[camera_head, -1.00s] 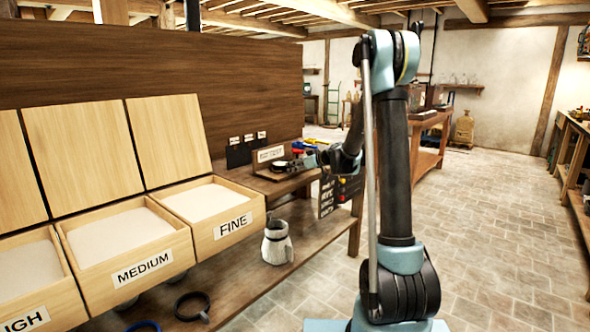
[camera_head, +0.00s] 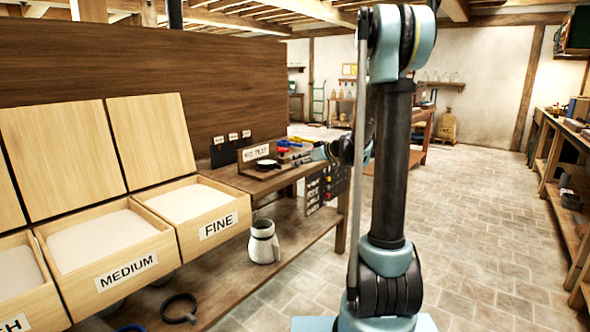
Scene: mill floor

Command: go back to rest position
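My arm stands upright at the right of centre, with its elbow at the top of the picture. Its forearm is folded down behind the upper arm. My gripper (camera_head: 308,155) shows small and far off, left of the forearm, in front of the wooden bench near the small dark items. Its fingers are too small and too merged with those items to show whether they are open or shut. I see nothing clearly held in it.
Bins labelled FINE (camera_head: 190,203) and MEDIUM (camera_head: 108,243) hold pale powder at the left. A white jug (camera_head: 263,246) and a black ring (camera_head: 179,309) are on the lower shelf. A labelled box (camera_head: 262,165) sits on the bench. A shelf bench (camera_head: 557,165) lines the right; floor between is clear.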

